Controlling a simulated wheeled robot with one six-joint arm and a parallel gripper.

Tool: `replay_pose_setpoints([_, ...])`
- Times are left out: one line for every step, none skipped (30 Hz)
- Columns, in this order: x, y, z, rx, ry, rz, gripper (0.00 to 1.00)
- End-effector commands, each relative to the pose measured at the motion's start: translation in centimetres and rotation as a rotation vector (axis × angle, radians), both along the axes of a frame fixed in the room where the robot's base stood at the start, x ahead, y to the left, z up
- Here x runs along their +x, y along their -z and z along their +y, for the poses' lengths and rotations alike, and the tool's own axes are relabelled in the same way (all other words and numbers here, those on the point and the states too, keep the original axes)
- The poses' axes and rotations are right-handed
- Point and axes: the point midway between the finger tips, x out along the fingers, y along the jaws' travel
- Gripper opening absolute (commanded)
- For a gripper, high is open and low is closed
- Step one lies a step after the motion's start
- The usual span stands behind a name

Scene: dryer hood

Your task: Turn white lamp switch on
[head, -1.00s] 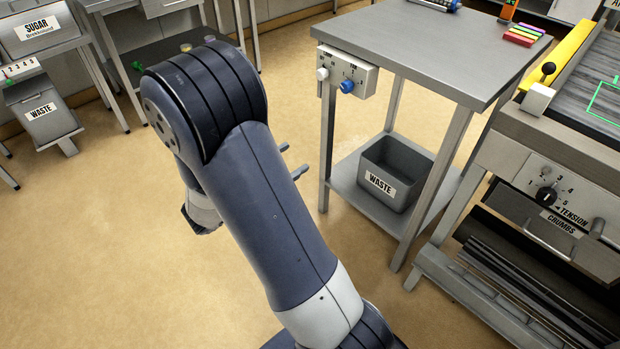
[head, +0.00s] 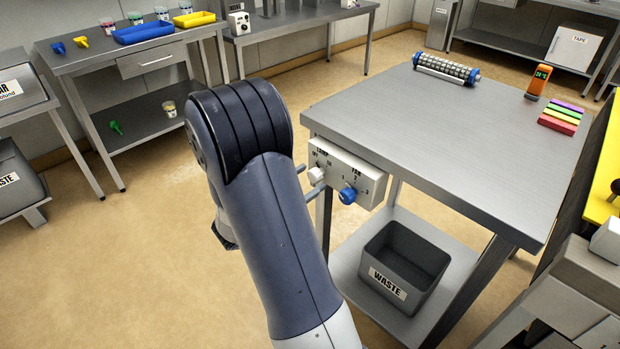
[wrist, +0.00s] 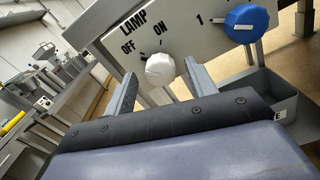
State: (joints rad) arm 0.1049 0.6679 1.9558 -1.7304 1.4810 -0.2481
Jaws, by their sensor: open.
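The white lamp switch (wrist: 160,69) is a round knob on a pale panel (wrist: 190,40), under the words LAMP, OFF and ON. I cannot clearly read which mark it points at. My gripper (wrist: 160,73) is open in the wrist view, with one finger on each side of the white knob in the picture. I cannot tell whether the fingers touch it or how deep they reach. In the head view the white knob (head: 316,176) is at the panel's left end, and my arm hides most of the gripper.
A blue FAN knob (head: 347,195) sits right of the white one. The panel hangs on the front edge of a grey table (head: 440,130). A waste bin (head: 400,262) stands on its lower shelf. The floor to the left is clear.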

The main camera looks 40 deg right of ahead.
Motion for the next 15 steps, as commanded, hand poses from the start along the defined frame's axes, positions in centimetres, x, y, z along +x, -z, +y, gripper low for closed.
replay_pose_setpoints([0.00,0.02,-0.48,0.001,0.002,0.000,0.53])
replay_pose_setpoints([0.01,0.02,-0.68,0.001,0.002,0.000,0.53])
replay_pose_setpoints([0.03,0.02,-0.91,0.001,0.002,0.000,0.53])
replay_pose_setpoints([0.04,0.01,-1.04,0.000,0.001,0.000,0.53])
replay_pose_setpoints([0.06,0.01,-1.13,0.000,0.001,0.000,0.53])
replay_pose_setpoints([0.08,0.00,-1.21,0.000,0.000,0.001,0.53])
replay_pose_setpoints([0.08,0.01,-1.25,0.000,0.000,0.001,0.53])
replay_pose_setpoints([0.09,0.01,-1.27,0.000,0.000,0.001,0.53])
replay_pose_setpoints([0.09,0.01,-1.28,0.000,-0.001,0.001,0.53])
replay_pose_setpoints([0.09,0.01,-1.27,0.000,-0.001,0.001,0.53])
replay_pose_setpoints([0.09,0.01,-1.27,0.000,-0.001,0.001,0.53])
replay_pose_setpoints([0.09,0.01,-1.26,0.000,-0.001,0.001,0.53])
replay_pose_setpoints([0.09,0.02,-1.26,0.000,-0.001,0.001,0.53])
replay_pose_setpoints([0.09,0.02,-1.26,0.000,-0.001,0.001,0.53])
replay_pose_setpoints([0.08,0.02,-1.25,0.000,-0.001,0.001,0.51])
